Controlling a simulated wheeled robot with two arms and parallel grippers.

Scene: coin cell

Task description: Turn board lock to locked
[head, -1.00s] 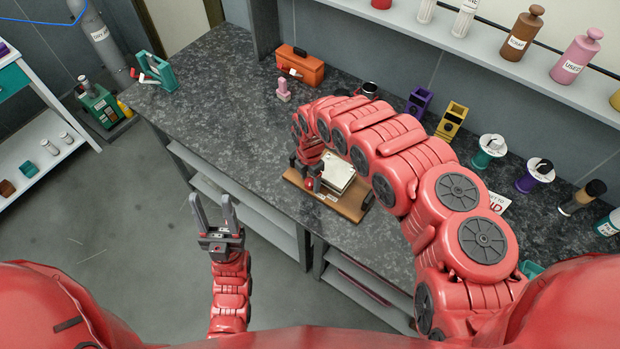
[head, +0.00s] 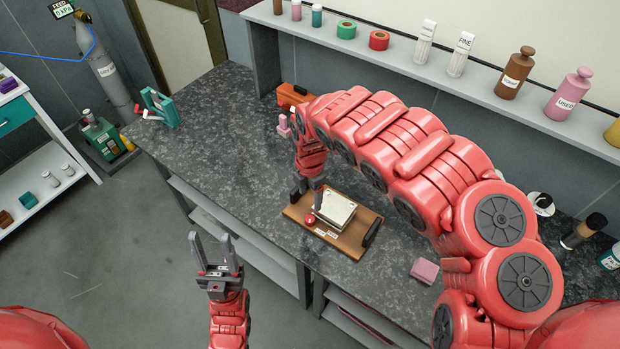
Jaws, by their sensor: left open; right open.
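A wooden board (head: 349,243) lies on the dark speckled bench, with a pale square plate (head: 336,209) on it. A round red knob (head: 310,219) sits at the board's left part, beside small white labels (head: 326,234); I cannot read them or tell the knob's setting. A black handle (head: 372,232) is at the board's right end. My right gripper (head: 307,190) is open just behind the knob, pointing down near the board's back left edge, and appears apart from the knob. My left gripper (head: 215,252) is open and empty, in front of the bench.
A pink block (head: 425,271) lies on the bench to the right of the board. An orange box (head: 291,95) and a small pink item (head: 284,126) stand behind, partly hidden by my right arm. A teal device (head: 160,107) stands at the far left.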

